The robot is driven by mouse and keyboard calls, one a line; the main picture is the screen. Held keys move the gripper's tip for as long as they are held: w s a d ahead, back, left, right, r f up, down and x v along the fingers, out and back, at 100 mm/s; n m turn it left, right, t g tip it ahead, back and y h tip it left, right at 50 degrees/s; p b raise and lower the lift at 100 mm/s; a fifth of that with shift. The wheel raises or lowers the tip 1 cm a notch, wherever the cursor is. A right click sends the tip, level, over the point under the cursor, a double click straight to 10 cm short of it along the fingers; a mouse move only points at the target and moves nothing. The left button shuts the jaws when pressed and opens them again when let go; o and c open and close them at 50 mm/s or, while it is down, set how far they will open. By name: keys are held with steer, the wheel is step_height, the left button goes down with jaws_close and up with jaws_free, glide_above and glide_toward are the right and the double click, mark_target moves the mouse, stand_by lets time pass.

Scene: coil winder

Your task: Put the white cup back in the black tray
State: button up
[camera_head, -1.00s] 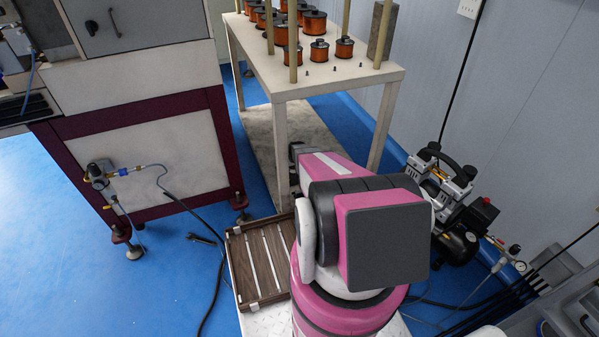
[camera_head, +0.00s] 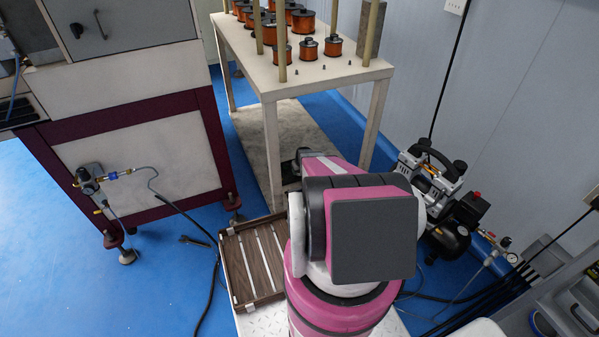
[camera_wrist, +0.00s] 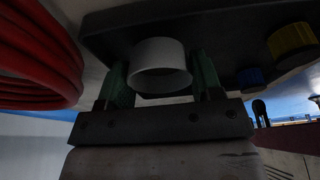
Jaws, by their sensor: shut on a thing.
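The white cup (camera_wrist: 160,66) is in the wrist view, between the two green fingers of my gripper (camera_wrist: 161,82). The fingers are shut on it, one on each side, and its open rim faces the camera. A black tray-like piece (camera_wrist: 220,28) lies just behind the cup. I cannot tell whether the cup touches it. A blue round piece (camera_wrist: 250,78) and a yellow one (camera_wrist: 291,40) sit at this black piece, right of the cup. In the head view my arm hides my gripper and the cup.
A red coil (camera_wrist: 40,55) is close on the left in the wrist view. In the head view a white table (camera_head: 300,80) bears several copper spools. A brown slatted tray (camera_head: 255,262) lies left of my arm. A compressor (camera_head: 440,205) and grey bins (camera_head: 580,310) stand right.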

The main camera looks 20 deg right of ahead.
steer(key=shift+f, duration=0.4)
steer(key=o, duration=0.7)
steer(key=shift+r, duration=0.2)
steer(key=v, duration=1.2)
